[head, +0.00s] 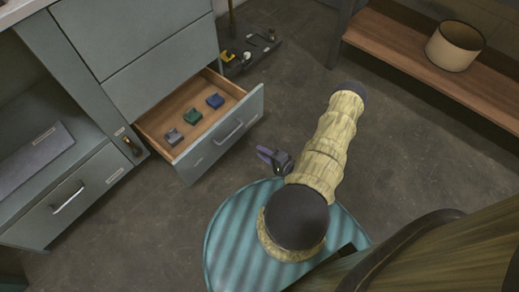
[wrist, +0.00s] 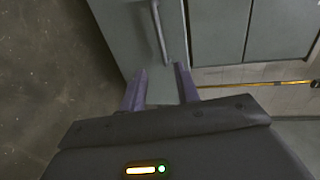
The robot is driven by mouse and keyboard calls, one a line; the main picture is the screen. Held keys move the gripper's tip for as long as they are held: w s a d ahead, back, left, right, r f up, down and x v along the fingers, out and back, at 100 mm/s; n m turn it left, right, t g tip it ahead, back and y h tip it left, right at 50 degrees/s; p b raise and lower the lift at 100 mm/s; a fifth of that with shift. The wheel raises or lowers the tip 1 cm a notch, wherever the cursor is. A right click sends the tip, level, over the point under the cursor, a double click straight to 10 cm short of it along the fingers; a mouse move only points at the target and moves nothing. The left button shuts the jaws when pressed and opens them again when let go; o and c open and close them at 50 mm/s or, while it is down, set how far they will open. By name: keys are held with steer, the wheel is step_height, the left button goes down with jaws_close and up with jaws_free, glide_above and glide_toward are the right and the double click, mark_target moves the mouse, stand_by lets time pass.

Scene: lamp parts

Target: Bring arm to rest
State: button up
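My gripper (head: 266,155) hangs in front of the open drawer, to the right of its front panel in the head view. Its two purple fingers stand apart in the wrist view (wrist: 161,70), with nothing between them. My arm (head: 325,150) is bent forward, out over the floor. In the wrist view the drawer front with its bar handle (wrist: 160,32) lies beyond the fingers.
The open drawer (head: 241,117) holds a grey, a green (head: 192,117) and a blue (head: 215,101) block. A beige lampshade (head: 455,46) sits on a wooden shelf (head: 400,42) at upper right. A dark tray (head: 246,60) with small items lies behind the drawer. Bare floor separates drawer and shelf.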

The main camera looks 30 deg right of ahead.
steer(key=shift+w, duration=0.1)
stand_by(0.4)
steer(key=w+d+r+n+g+h+p, duration=0.1)
steer(key=w+d+r+n+g, duration=0.2)
steer(key=w+r+n+g, duration=0.35)
steer(key=w+a+r+n+g+h+p, duration=0.1)
steer(key=w+r+n+h, duration=0.1)
steer(key=r, duration=0.5)
steer(key=w+a+r+n+g+h+p, duration=0.1)
steer(key=r+n, duration=0.1)
steer(key=r, duration=0.4)
steer(key=s+a+r+n+g+p, duration=0.1)
steer(key=s+a+r+n+g, duration=0.1)
steer(key=s+a+r, duration=0.65)
steer(key=s+a+r+n+g+p, duration=0.15)
steer(key=s+a+r, duration=0.35)
steer(key=r, duration=0.7)
step_height(320, 180, up, 37)
steer(key=w+a+p, duration=0.1)
steer(key=p, duration=3.6)
steer(key=shift+h, duration=0.4)
steer(key=shift+a, duration=0.1)
